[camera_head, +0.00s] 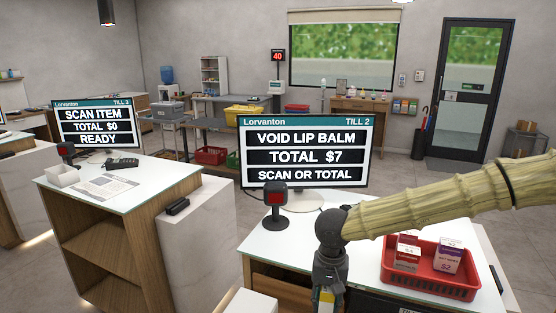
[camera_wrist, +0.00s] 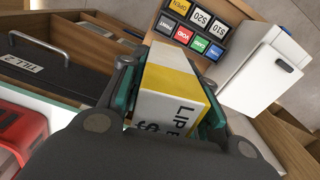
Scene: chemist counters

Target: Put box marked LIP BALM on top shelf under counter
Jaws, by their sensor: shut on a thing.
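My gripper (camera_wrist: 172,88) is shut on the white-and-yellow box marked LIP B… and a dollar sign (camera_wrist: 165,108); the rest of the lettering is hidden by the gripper. In the head view my gripper (camera_head: 325,292) points down at the front of the TILL 2 counter (camera_head: 290,235), with a bit of the box at the bottom edge. Wooden compartment edges (camera_wrist: 88,32) show beyond it in the wrist view. I cannot tell which is the top shelf under the counter.
A red basket (camera_head: 425,291) with several boxes stands on the counter at right. The TILL 2 screen (camera_head: 306,152) reads VOID LIP BALM, TOTAL $7. In the wrist view are a dark TILL 2 drawer (camera_wrist: 60,82), a keypad (camera_wrist: 190,28) and a white bin-like box (camera_wrist: 262,68).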

